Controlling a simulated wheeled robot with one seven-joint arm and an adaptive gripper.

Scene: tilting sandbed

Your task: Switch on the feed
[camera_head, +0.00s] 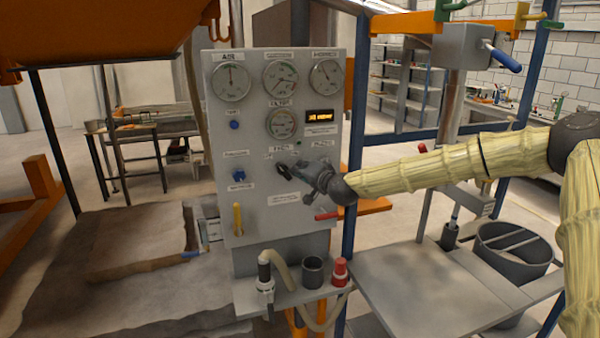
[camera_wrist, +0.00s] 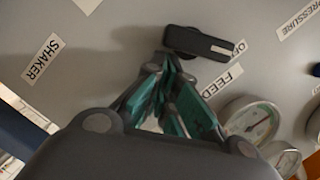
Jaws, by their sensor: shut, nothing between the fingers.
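The feed switch is a black rotary handle (camera_wrist: 200,43) with a white line, on the grey control panel (camera_head: 215,130). In the wrist view the line end points towards a small label starting with "O", whose rest I cannot read. The "FEED" label (camera_wrist: 222,80) is beside it. My gripper (camera_wrist: 170,62) is shut and empty, its fingertips right at the handle's side; I cannot tell whether they touch it. In the head view my gripper (camera_head: 291,171) is at the panel's middle, and its fingers partly hide the switch.
Gauges (camera_head: 231,81) and a lit display (camera_head: 320,116) are above on the panel. Blue knobs (camera_head: 238,175) and a yellow lever (camera_head: 238,219) are at left. A red handle (camera_head: 327,216) sticks out below my gripper.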

